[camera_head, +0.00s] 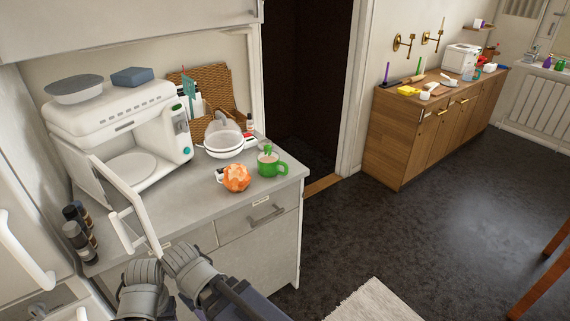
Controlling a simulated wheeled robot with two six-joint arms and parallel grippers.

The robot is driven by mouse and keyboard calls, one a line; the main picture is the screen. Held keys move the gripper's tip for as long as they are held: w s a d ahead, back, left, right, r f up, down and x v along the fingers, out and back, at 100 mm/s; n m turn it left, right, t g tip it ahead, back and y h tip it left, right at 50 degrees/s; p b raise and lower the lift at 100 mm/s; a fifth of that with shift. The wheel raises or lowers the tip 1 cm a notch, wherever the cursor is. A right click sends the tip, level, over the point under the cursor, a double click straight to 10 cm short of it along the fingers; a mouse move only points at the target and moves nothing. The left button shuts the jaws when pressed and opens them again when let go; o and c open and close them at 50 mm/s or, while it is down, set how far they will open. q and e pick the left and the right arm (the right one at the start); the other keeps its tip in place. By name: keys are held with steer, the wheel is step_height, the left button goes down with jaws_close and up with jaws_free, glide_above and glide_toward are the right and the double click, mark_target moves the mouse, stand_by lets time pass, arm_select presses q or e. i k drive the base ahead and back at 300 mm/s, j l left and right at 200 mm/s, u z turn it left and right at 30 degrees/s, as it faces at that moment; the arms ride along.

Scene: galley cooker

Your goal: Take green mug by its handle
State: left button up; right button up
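The green mug (270,166) stands upright near the front right corner of the grey counter. Its contents look pale, and its handle (284,169) points right. A peeled orange fruit (236,178) sits just left of it. My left gripper (143,272) and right gripper (184,258) are side by side at the bottom, in front of the counter and well short of the mug. Both look grey and bulky. Their fingertips are not clear enough to show whether they are open or shut.
The microwave (122,135) has its door (135,208) swung open toward my grippers. White bowls (224,143) stand behind the mug. Dark bottles (78,233) stand at the left. A drawer handle (266,214) juts out below the counter. The floor (390,230) to the right is open.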

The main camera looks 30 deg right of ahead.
mark_target(273, 169)
steer(key=i+z, duration=0.15)
steer(key=z, duration=0.2)
steer(key=i+j+z, duration=0.1)
steer(key=z, duration=0.3)
steer(key=i+j+z, duration=0.1)
steer(key=z, duration=0.25)
steer(key=j, duration=0.35)
steer(key=i+j, duration=0.15)
steer(key=j, duration=0.25)
